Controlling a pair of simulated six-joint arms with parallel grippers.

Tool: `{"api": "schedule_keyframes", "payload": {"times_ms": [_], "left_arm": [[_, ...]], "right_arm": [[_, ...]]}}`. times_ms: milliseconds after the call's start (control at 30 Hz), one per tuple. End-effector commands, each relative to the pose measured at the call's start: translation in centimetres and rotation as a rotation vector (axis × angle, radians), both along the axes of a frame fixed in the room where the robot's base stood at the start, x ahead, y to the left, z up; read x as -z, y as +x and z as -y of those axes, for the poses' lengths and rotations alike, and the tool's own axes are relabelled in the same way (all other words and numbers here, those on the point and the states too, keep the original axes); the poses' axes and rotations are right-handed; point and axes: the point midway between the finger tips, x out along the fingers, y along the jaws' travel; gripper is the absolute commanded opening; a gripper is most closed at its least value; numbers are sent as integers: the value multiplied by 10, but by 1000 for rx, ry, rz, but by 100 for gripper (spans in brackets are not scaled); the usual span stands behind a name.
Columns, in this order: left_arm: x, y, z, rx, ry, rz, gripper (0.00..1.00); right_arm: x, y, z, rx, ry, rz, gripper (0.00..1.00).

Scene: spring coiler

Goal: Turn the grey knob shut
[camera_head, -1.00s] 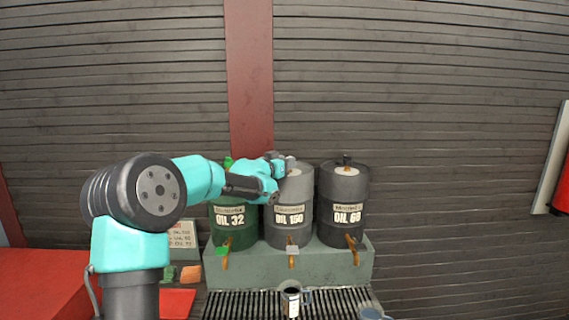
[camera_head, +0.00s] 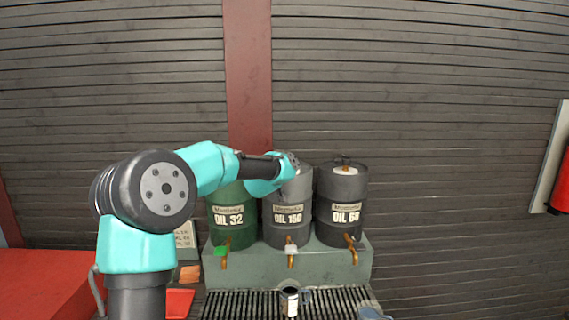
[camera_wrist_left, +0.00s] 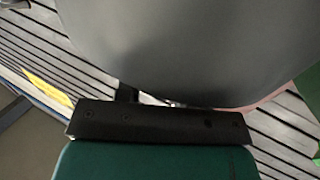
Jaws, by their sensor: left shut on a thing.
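The grey drum labelled OIL 150 (camera_head: 288,215) stands in the middle of three drums. My left arm reaches over from the left, and my left gripper (camera_head: 294,163) is at the top of this drum, shut on the grey knob there. The wrist covers the knob and most of the drum lid in the head view. In the left wrist view a large grey curved surface (camera_wrist_left: 195,45) fills the upper middle, and the jaw contact cannot be seen. A grey handle (camera_head: 291,250) sits on the drum's front brass tap. My right gripper is not in view.
The green OIL 32 drum (camera_head: 230,217) and black OIL 68 drum (camera_head: 340,190) stand close on either side, on a green-grey stand (camera_head: 320,270). A mug (camera_head: 290,301) stands on the slatted grate (camera_head: 240,304) below. The slatted wall is behind.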

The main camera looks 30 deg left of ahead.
Motion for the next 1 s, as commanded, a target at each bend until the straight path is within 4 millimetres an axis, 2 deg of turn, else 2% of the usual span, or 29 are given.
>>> {"api": "schedule_keyframes", "payload": {"times_ms": [667,1000], "left_arm": [[-1,3,7,-219,-2,2,12],[-1,5,11,-403,-2,2,12]], "right_arm": [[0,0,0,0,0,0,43],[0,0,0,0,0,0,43]]}}
